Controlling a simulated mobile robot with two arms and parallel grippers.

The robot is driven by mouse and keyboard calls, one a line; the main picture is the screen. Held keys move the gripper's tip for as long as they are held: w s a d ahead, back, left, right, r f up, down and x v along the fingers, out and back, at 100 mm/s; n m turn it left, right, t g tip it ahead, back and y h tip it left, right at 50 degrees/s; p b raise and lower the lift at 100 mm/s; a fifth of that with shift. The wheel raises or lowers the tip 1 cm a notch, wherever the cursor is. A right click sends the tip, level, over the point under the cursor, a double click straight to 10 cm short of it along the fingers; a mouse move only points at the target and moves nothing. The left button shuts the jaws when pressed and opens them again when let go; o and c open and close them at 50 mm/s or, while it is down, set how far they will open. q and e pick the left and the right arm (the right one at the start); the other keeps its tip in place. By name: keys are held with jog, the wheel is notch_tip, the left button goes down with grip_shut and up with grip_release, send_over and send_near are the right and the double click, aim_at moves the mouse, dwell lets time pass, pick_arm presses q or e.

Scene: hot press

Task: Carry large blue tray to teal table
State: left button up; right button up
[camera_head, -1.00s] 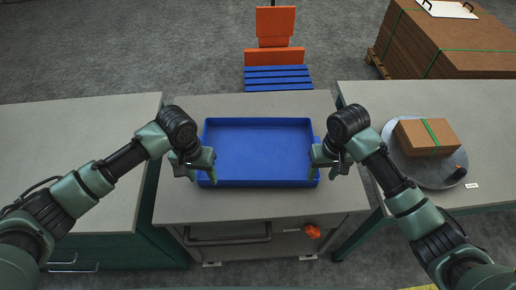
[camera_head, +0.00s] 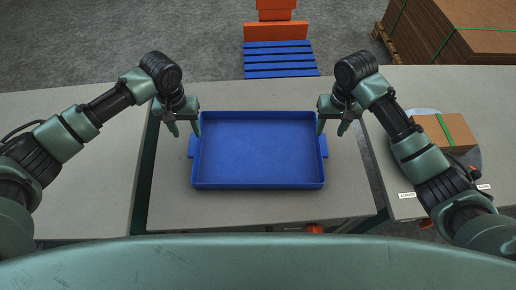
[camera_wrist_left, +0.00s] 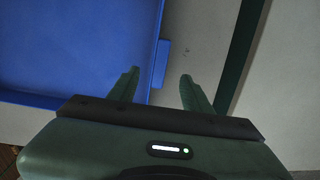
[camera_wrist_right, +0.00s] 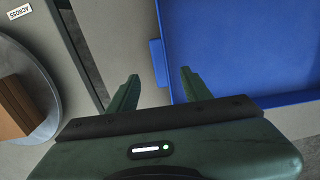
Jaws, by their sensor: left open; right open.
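The large blue tray (camera_head: 262,150) lies flat and empty on the grey top of the middle table (camera_head: 262,212). It has a small handle tab on its left (camera_head: 191,147) and right (camera_head: 324,146) sides. My left gripper (camera_head: 184,131) is open and empty, its fingers pointing down by the tray's left wall, beyond the handle. The left wrist view shows the handle (camera_wrist_left: 161,63) ahead of the open fingers. My right gripper (camera_head: 333,131) is open and empty by the right wall; the right wrist view shows that handle (camera_wrist_right: 158,62) ahead of its fingers.
A grey-topped table (camera_head: 65,155) on the left has a clear top. The right table (camera_head: 385,135) holds a round grey plate with a cardboard box (camera_head: 445,131). Stacked brown boards (camera_head: 460,35) and a blue pallet (camera_head: 280,60) stand beyond.

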aim_at(193, 144)
pick_arm(q)
jog(key=shift+w+f, duration=0.2)
jog(key=shift+f, duration=3.75)
pick_arm(e)
jog(key=shift+w+f, duration=0.2)
jog(key=shift+f, duration=3.75)
pick_arm(q)
grip_shut()
pick_arm(e)
grip_shut()
pick_arm(q)
jog(key=shift+r, duration=0.15)
pick_arm(e)
jog(key=shift+r, duration=0.1)
